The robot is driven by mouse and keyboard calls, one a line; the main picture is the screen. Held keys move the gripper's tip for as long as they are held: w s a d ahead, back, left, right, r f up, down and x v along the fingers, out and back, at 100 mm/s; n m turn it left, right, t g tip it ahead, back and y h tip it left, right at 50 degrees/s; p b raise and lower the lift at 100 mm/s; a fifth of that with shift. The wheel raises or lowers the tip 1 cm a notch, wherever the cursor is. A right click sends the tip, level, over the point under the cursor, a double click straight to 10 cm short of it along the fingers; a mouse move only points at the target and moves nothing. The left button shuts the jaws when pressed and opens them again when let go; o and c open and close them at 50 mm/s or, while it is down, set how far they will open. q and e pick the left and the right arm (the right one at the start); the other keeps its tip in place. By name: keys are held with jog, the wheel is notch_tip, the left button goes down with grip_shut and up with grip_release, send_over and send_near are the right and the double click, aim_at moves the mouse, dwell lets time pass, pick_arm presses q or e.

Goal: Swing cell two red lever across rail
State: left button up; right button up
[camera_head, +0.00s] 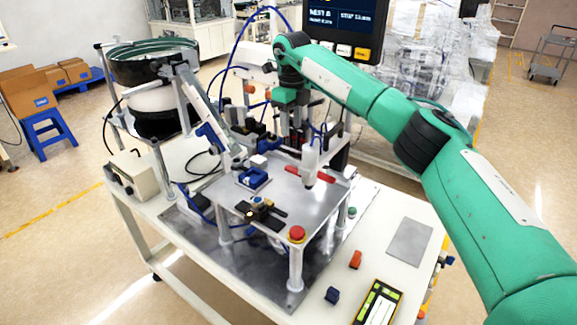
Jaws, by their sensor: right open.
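A red lever (322,179) lies nearly flat on the raised metal plate (225,205) of the cell, near its back right. A white upright cylinder (310,158) stands in front of the lever's middle and hides part of it. My right gripper (290,115) is behind and left of the lever, among dark machine parts at the back of the plate. It is open and appears apart from the lever; its fingertips are small and hard to make out. A slanted grey rail (205,108) runs from the bowl feeder (150,70) down to the plate. My left gripper is not in view.
A red button (297,233) sits at the plate's front corner, near a black-and-yellow fixture (262,211) and a blue block (253,177). An orange part (355,259), a dark blue part (332,295) and a grey pad (409,241) lie on the white table. My right arm crosses above the table's right.

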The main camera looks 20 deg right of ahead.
jog(key=p, duration=0.2)
send_over(292, 168)
notch_tip(292, 168, down, 5)
jog(key=f, duration=0.1)
jog(key=f+p, duration=0.1)
jog(key=f, duration=0.1)
jog(key=shift+w+f, duration=0.2)
jog(key=shift+f, duration=0.1)
notch_tip(292, 168, down, 3)
jog(key=shift+s+r+p, duration=0.15)
jog(key=shift+r+p, duration=0.05)
jog(key=shift+p, duration=0.5)
jog(key=shift+f, duration=0.9)
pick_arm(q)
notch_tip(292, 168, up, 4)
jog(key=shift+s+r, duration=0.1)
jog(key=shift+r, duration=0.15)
pick_arm(e)
grip_shut()
